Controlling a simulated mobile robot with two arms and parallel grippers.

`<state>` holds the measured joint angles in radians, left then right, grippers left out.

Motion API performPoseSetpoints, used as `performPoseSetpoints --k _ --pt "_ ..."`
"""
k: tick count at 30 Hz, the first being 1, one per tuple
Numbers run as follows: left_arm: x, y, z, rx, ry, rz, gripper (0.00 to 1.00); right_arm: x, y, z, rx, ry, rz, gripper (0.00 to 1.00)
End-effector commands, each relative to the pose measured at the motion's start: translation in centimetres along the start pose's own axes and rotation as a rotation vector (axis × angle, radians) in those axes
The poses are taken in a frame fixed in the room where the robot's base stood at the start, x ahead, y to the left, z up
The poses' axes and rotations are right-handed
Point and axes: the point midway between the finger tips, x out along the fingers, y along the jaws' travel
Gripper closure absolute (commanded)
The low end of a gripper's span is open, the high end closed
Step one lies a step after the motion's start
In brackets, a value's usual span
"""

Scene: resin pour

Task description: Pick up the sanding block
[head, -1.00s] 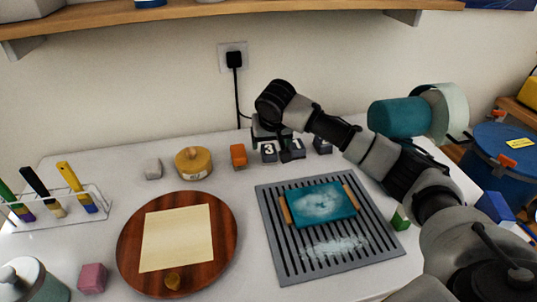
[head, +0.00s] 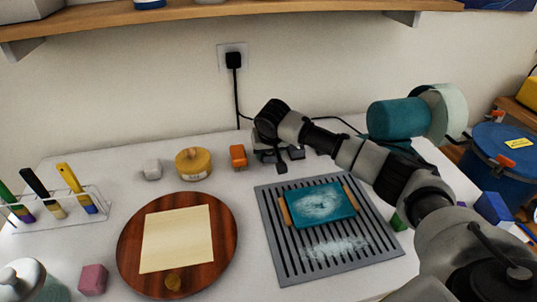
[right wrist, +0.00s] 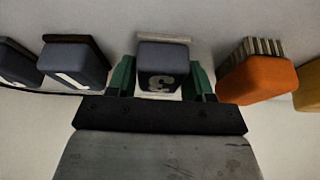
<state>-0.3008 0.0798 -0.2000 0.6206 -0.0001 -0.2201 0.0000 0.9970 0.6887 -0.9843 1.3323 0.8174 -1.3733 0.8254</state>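Dark grey numbered blocks stand in a row at the back of the table; I cannot tell for sure which one the task calls the sanding block. In the right wrist view, the block marked 3 (right wrist: 163,65) sits between the green fingers of my right gripper (right wrist: 162,82), with a finger close on either side. The block marked 1 (right wrist: 75,65) is left of it. My right gripper (head: 289,160) looks open; in the head view it hides most of these blocks. My left gripper is not in view.
An orange block (head: 238,157) with a ridged side and a round yellow tin (head: 194,163) stand beside the row. A grey slotted mat (head: 300,268) with a teal mould (head: 322,204) lies in front. The cable and wall are close behind.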

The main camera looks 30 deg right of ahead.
Motion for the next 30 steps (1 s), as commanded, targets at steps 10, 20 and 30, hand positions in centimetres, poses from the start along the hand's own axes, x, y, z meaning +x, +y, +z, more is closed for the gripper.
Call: performPoseSetpoints --k 10,20,30 --pt "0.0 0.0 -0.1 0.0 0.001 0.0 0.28 0.0 0.0 0.0 0.0 0.0 0.0 0.77" --pt "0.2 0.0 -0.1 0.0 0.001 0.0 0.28 -1.8 0.0 -0.8 0.001 0.002 -0.001 0.77" --pt "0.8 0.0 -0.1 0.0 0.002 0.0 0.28 -6.6 4.5 -1.4 0.003 0.001 0.003 0.77"
